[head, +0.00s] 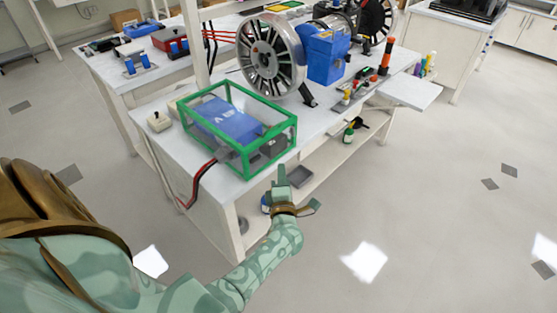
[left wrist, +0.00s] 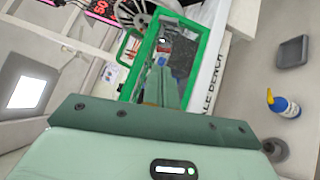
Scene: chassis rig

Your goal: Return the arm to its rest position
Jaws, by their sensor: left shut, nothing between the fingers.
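My left arm reaches in from the lower left in the head view, and its gripper (head: 281,178) is in front of the bench's near end, close to the green-framed clear case. The gripper is shut and holds nothing. In the left wrist view its closed fingers (left wrist: 161,88) point toward the green case. My right gripper is in neither view.
The green-framed case (head: 280,146) with a blue unit inside stands on the white bench (head: 185,155). A wheel (head: 272,60) and blue motor (head: 326,52) stand behind it. Open floor is at right.

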